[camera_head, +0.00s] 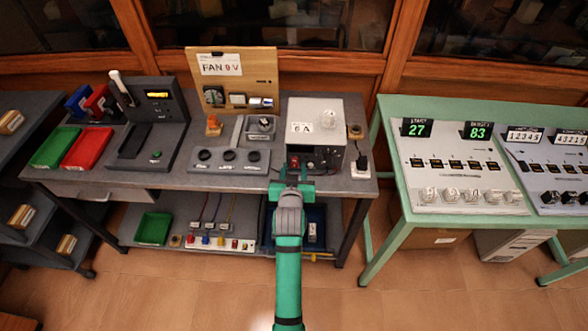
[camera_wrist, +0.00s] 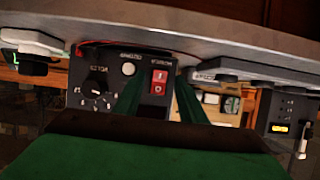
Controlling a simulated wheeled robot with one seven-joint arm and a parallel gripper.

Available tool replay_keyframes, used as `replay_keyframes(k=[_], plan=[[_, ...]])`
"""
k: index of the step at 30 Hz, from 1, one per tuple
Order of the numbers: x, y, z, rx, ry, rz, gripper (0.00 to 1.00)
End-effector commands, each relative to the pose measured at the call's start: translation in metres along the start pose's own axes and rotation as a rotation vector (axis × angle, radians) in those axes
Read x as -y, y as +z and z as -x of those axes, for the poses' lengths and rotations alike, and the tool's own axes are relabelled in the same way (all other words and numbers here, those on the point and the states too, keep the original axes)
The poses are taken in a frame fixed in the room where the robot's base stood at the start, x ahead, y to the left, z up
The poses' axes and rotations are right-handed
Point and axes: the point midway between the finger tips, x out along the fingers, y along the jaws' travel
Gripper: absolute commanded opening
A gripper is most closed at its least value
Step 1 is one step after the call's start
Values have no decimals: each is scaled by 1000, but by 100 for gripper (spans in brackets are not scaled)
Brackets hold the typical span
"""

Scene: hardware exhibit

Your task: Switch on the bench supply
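The bench supply (camera_head: 328,112) is a light grey box with a dark front panel and a "6 A" card, at the right end of the grey bench. Its dark panel fills the middle of the wrist view, inverted, with a red rocker switch (camera_wrist: 158,82), a round white button or lamp (camera_wrist: 128,68) and a black knob (camera_wrist: 97,97). My gripper (camera_head: 292,174) is in front of the panel's left part in the head view. Its two green fingers stand apart either side of the red switch in the wrist view, with nothing held. I cannot tell whether they touch the panel.
A green table (camera_head: 385,150) stands right across a gap.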

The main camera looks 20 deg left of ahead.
Motion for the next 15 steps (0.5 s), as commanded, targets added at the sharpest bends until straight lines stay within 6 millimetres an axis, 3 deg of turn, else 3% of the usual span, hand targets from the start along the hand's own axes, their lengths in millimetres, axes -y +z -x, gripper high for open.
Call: replay_keyframes(k=[10, 15], plan=[[0, 0, -4, 1, 0, 0, 38], [0, 0, -4, 1, 0, 0, 0]])
